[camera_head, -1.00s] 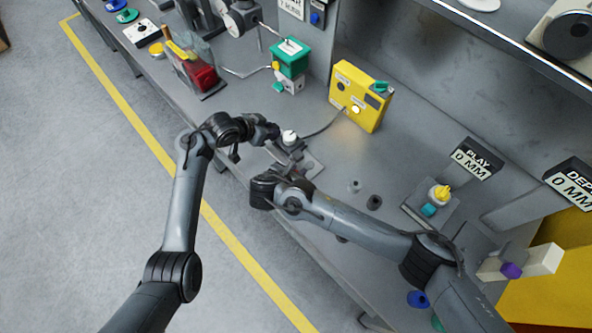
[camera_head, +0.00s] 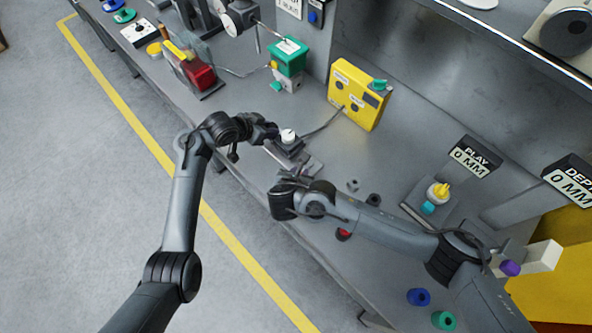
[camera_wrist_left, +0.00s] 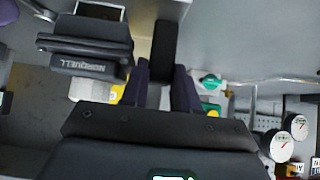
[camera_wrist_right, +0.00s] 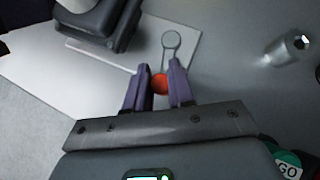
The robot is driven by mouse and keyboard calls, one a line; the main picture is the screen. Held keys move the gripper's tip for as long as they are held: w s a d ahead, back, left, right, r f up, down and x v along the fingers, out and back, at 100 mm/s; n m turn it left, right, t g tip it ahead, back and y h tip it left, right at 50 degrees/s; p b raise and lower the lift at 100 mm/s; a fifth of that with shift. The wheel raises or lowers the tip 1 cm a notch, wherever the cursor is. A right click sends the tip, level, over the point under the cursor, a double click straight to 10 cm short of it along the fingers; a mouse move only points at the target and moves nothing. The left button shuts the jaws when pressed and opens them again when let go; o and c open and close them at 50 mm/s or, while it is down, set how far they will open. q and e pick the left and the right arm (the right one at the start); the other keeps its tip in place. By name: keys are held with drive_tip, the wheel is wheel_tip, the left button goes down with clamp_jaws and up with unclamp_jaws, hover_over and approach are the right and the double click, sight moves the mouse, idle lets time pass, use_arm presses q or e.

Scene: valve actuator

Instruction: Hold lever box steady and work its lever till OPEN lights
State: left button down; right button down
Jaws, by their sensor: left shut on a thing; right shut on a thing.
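My right gripper (camera_wrist_right: 160,70) is shut around a red knob (camera_wrist_right: 159,85) at the end of a thin grey lever (camera_wrist_right: 170,58) in the right wrist view. In the head view its fingertips are hard to make out. A yellow box (camera_head: 347,92) has two round lamps, both dark; their labels are unreadable.
A cable (camera_head: 322,128) runs from the lever box to the yellow box. A green box (camera_head: 289,56) and red block (camera_head: 200,76) stand further left. A PLAY display (camera_head: 470,160) reads 0 MM.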

drive_tip(key=d+n+y, duration=0.1)
drive_tip(key=n, duration=0.1)
drive_tip(key=d+n+y, duration=0.1)
drive_tip(key=shift+s+d+r+n+y, duration=0.1)
drive_tip(key=shift+d+r+n+y, duration=0.05)
drive_tip(key=shift+d+n+y, duration=0.2)
drive_tip(key=d+n+y, duration=0.1)
drive_tip(key=n+y, duration=0.2)
drive_tip(key=shift+s+d+n, duration=0.1)
drive_tip(key=shift+d+n, duration=0.15)
drive_tip(key=shift+d, duration=0.1)
drive_tip(key=shift+w+d+n+g+y, duration=0.15)
drive_tip(key=shift+d+n+g+y, duration=0.3)
drive_tip(key=shift+n, duration=0.4)
drive_tip(key=shift+w+d+n+g+y, duration=0.1)
drive_tip(key=shift+d+n+g+y, duration=0.25)
drive_tip(key=shift+n+y, duration=0.35)
drive_tip(key=shift+w+d+n+g+y, duration=0.15)
drive_tip(key=shift+d+n+g+y, duration=0.25)
drive_tip(key=shift+n, duration=0.55)
drive_tip(key=shift+a, duration=0.1)
drive_tip(key=c, duration=1.3)
unclamp_jaws()
drive_tip(key=shift+a, duration=0.15)
drive_tip(key=shift+o, duration=0.2)
drive_tip(key=shift+s, duration=0.1)
drive_tip(key=v, duration=1.1)
drive_tip(key=shift+d+r, duration=0.35)
